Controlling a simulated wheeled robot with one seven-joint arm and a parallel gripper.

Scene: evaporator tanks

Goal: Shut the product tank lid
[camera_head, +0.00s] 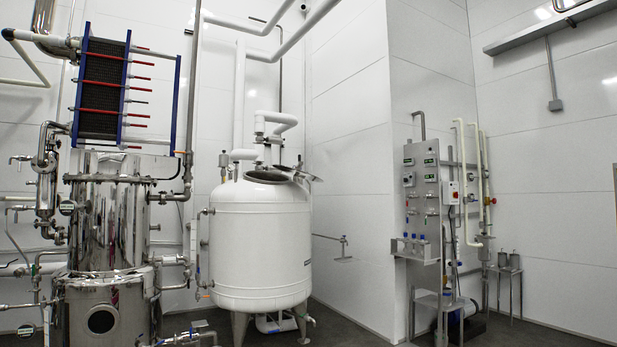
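A large white tank (260,245) on metal legs stands left of the middle; I take it to be the product tank. Its round top opening (272,177) shows dark inside. A thin metal lid (303,174) sits at the right back of this opening, tilted and off it, so the lid stands open. White pipes pass behind the lid and partly crowd the tank top. My gripper is not in view.
A shiny steel evaporator vessel (108,220) with a blue-framed plate heat exchanger (105,90) stands at the left. A grey control panel (421,195) stands at the right by the wall corner. A thin rod fixture (342,245) sticks out right of the tank.

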